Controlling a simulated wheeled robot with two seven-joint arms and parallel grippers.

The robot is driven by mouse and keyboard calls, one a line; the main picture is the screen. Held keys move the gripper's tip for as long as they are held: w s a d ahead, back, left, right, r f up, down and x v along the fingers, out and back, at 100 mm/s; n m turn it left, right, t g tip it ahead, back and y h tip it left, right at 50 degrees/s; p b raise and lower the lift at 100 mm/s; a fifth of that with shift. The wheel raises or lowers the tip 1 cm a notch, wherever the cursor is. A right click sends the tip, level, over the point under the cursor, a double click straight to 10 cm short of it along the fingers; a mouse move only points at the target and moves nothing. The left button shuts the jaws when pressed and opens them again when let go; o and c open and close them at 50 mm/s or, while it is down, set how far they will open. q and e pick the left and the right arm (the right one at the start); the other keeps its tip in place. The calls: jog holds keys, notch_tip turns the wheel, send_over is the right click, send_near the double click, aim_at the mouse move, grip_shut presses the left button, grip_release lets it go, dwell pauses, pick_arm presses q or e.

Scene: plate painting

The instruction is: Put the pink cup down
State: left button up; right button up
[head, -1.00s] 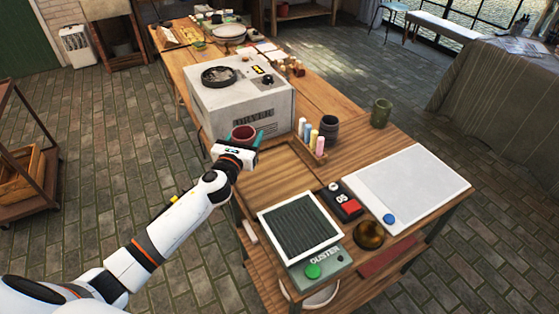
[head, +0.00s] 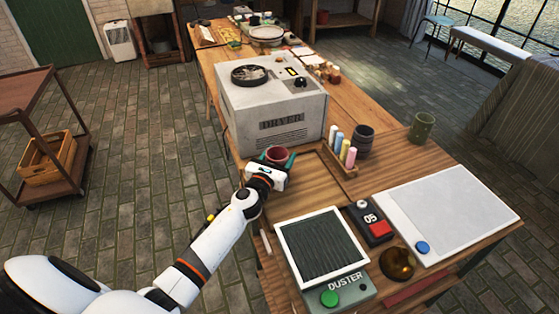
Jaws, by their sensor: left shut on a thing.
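The pink cup (head: 277,154), dull pinkish red with an open dark top, is upright in front of the dryer. My left gripper (head: 279,160) is shut on the cup, with teal fingers on either side of it. The cup is over or at the left edge of the wooden table (head: 322,196); I cannot tell whether its base touches the wood, as the gripper hides its lower part. My right gripper is not in view.
The white dryer (head: 272,107) stands just behind the cup. A rack of coloured bottles (head: 343,158), a dark pot (head: 364,141) and a green cup (head: 422,127) are to the right. The duster (head: 330,290) is in front. Bare wood lies right of the gripper.

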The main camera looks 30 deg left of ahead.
pick_arm(q)
jog(key=shift+r, duration=0.1)
jog(key=o, duration=1.1)
jog(key=shift+o, duration=1.1)
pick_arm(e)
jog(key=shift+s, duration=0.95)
